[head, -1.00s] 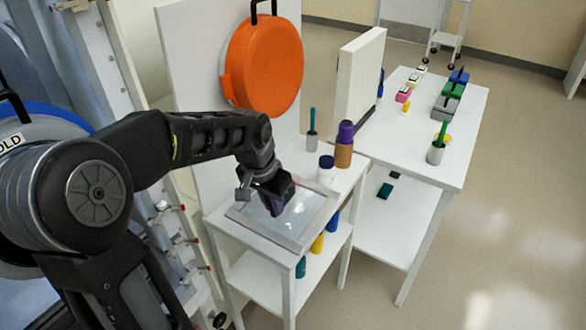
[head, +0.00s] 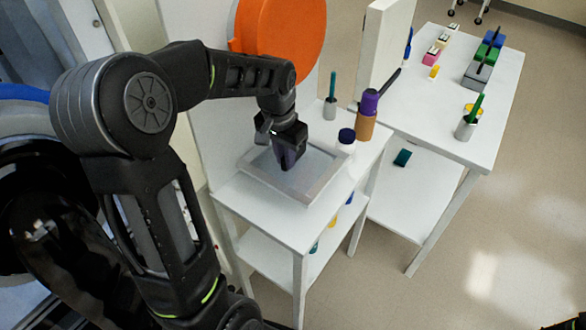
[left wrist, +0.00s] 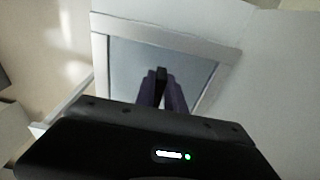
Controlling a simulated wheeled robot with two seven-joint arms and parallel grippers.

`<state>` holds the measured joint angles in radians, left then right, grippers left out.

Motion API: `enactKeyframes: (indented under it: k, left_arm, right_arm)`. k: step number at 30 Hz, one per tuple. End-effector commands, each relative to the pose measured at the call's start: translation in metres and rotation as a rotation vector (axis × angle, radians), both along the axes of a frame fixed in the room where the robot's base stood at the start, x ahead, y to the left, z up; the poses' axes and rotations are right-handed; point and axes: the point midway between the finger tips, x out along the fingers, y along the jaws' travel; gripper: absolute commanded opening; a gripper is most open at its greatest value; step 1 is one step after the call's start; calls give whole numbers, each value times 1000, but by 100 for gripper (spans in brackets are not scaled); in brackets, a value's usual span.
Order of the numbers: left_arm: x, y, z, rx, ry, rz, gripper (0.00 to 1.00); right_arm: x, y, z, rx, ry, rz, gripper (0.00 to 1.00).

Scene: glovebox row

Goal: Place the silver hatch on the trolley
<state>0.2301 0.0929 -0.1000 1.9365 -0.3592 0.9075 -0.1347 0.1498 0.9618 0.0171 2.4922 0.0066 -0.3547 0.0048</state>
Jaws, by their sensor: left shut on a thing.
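The silver hatch (head: 322,182) is a flat square plate with a pale frame. It lies level over the top of the white trolley (head: 250,211), towards the back; I cannot tell whether it touches the surface. My left gripper (head: 290,163) points down at the hatch's middle and is shut on it, with a dark grip piece between the fingers. The left wrist view shows the fingers (left wrist: 161,88) close together over the hatch (left wrist: 125,58). The grip itself is mostly hidden.
An orange round cover (head: 280,40) is behind my arm. A white table (head: 480,125) with small items stands right. The trolley's front strip is clear.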

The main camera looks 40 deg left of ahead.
Motion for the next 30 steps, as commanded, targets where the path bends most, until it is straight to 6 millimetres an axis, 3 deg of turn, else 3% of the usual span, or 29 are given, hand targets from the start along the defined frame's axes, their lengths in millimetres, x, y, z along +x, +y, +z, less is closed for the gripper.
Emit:
enactKeyframes:
  k: [6,17,25,30]
  left_arm:
    - [0,0,-29,1,-1,0,0]
    - [1,0,-33,1,-2,0,0]
    - [0,0,-65,-1,0,0,0]
    - [1,0,-69,1,-3,0,0]
  right_arm:
    - [-1,0,5,-2,2,-1,36]
    - [-1,0,5,-2,3,0,36]
    - [-1,-1,10,-2,4,-1,36]
    - [-2,-1,10,-3,4,-2,36]
